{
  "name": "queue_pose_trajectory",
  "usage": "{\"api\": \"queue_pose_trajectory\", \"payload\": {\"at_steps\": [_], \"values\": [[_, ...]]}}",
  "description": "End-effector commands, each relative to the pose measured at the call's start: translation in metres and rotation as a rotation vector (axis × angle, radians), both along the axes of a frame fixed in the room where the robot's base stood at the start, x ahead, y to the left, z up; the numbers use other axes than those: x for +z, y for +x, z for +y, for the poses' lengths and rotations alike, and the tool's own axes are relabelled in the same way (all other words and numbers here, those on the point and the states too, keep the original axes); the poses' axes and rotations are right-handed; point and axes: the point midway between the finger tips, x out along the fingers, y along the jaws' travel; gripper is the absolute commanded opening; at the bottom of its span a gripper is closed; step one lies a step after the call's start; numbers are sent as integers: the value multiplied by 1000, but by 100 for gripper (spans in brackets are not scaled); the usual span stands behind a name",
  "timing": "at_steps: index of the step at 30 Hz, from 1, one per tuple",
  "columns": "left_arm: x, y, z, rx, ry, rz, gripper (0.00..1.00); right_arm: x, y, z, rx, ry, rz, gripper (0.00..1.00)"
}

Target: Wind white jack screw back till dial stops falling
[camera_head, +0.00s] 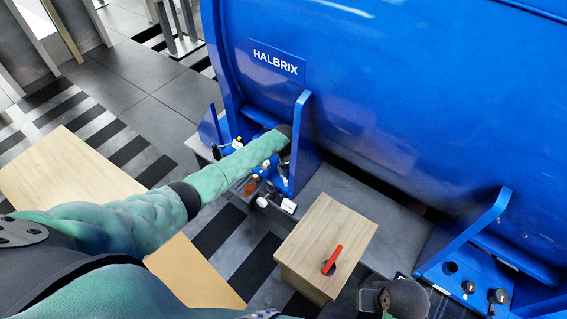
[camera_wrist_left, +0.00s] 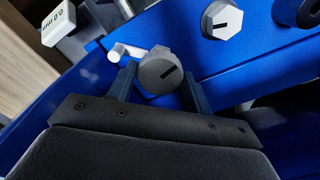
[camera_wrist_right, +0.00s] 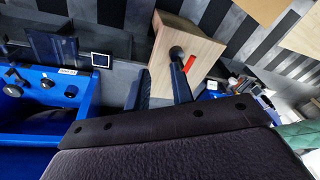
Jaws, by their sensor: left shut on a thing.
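My right gripper (camera_wrist_right: 160,88) is open and empty, away from the motor foot.
A second hex head (camera_wrist_left: 222,19) sits on the blue foot. The large blue motor (camera_head: 380,90) fills the right. A wooden block (camera_head: 325,235) bears a red-handled thing (camera_head: 332,260). A wooden table (camera_head: 70,170) stands at left. A second foot with bolts (camera_head: 470,285) is at lower right.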

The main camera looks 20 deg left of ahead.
Motion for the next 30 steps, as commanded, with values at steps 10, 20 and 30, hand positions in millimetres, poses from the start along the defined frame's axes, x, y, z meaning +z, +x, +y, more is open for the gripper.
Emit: {"api": "queue_pose_trajectory", "payload": {"at_steps": [10, 20, 30], "values": [[3, 1, 0, 194, -1, 0, 27, -8, 2, -8, -10, -25, 32, 23], [1, 1, 0, 252, 1, -1, 27, -25, 6, -7, -10, -26, 31, 23], [1, 1, 0, 254, 0, -1, 27, -26, 7, -6, -10, -25, 29, 23]]}}
